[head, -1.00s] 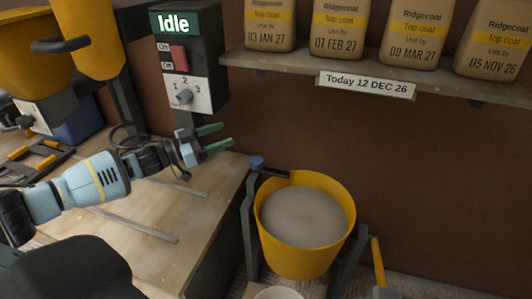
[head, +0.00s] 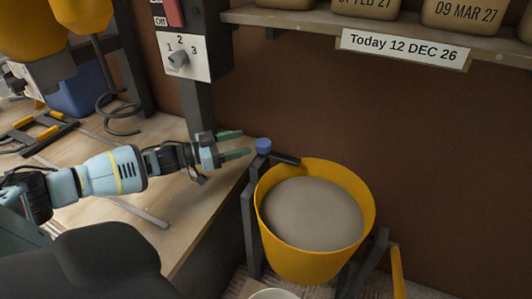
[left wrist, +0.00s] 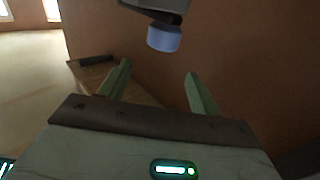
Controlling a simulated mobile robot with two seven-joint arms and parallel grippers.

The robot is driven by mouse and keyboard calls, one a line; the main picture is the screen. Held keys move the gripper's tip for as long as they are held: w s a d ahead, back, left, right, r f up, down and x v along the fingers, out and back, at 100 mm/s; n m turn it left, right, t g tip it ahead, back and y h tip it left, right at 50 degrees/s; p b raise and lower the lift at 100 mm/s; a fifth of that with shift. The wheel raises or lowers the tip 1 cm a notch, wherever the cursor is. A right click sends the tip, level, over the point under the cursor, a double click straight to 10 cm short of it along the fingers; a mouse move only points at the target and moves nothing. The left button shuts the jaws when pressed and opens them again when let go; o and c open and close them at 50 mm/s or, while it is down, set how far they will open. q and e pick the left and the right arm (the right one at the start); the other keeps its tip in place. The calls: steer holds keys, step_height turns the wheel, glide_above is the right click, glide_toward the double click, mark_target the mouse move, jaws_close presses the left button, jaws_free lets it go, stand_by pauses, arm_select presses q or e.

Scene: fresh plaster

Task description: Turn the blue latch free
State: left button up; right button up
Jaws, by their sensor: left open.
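The blue latch knob (head: 263,146) sits at the top of a dark stand post, at the left rim of the yellow tub (head: 285,245). A dark bar runs right from the knob to the tub rim. My left gripper (head: 240,144) is open and empty, its green fingers pointing at the knob from the left with a small gap. In the left wrist view the blue knob (left wrist: 164,38) appears above and beyond the open fingertips (left wrist: 158,72), not between them. My right gripper does not show.
Grey plaster (head: 312,213) fills the tub. A wooden bench (head: 150,150) lies under my left arm. A dark post with a dial plate (head: 187,58) rises behind it. A shelf (head: 300,20) with bags runs above. A yellow lever (head: 397,272) stands right of the tub.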

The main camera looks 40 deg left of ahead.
mark_target(263, 142)
arm_select(q)
steer(key=shift+f+b, duration=0.35)
steer(key=shift+f, duration=0.55)
steer(key=x, duration=0.6)
steer(key=shift+w+b, duration=0.1)
steer(key=shift+b, duration=0.25)
steer(key=shift+w+d, duration=0.35)
steer(key=shift+w, duration=0.15)
steer(key=shift+w+d+f, duration=0.1)
steer(key=shift+w, duration=0.05)
